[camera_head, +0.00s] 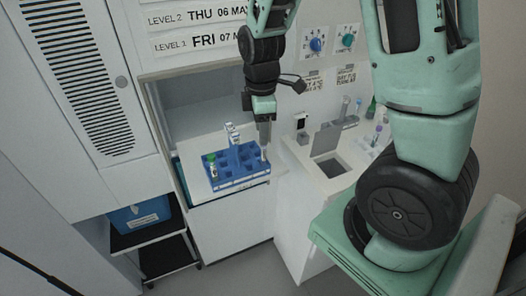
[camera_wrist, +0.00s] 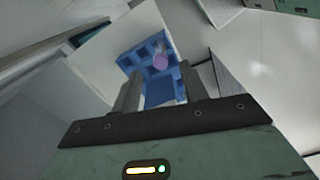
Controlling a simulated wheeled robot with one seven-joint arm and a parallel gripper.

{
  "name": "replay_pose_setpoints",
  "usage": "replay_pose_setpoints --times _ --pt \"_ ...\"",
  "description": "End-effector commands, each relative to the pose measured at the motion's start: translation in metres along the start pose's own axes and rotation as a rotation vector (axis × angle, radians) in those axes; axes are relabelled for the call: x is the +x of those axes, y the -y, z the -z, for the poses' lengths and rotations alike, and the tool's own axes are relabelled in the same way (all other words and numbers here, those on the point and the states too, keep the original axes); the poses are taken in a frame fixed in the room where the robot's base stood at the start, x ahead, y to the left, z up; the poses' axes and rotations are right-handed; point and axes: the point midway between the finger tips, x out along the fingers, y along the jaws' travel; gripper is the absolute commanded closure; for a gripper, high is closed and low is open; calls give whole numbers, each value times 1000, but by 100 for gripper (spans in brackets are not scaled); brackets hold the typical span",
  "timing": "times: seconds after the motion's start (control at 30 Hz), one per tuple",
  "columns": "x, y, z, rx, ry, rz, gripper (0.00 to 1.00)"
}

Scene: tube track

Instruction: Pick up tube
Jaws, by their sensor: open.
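A blue tube rack (camera_head: 228,180) stands on a white shelf inside an open cabinet bay. It also shows in the wrist view (camera_wrist: 134,62). A tube with a purple cap (camera_wrist: 160,61) stands in the rack, ahead of and between my fingers in the wrist view. In the head view, my gripper (camera_head: 264,143) points down over the rack's right end. The wrist view shows the two fingers apart with nothing clearly between them. A green-capped tube (camera_head: 211,159) stands at the rack's left end, and white-topped tubes (camera_head: 230,129) stand at its back.
A white counter (camera_head: 299,152) with a square opening and a raised grey lid (camera_head: 326,138) stands to the right. More tubes and a green flask (camera_head: 372,107) are behind it. A blue box (camera_head: 139,214) sits on a dark cart at lower left. Cabinet walls flank the rack.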

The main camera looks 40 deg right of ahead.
Motion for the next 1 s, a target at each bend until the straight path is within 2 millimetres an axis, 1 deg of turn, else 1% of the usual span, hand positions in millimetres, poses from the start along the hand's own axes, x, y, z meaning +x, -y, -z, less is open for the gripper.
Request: replay_pose_setpoints --times 0.1,0.37,0.6,0.7,0.83,1.0 --pt "13 0 0 1 1 3 56" --pt "27 1 -1 2 1 3 56" --pt "58 2 -4 1 1 4 56" --pt "66 2 -4 0 0 2 56" --pt "70 2 -4 1 -1 -1 56" --pt "71 2 -4 0 -1 -1 56"
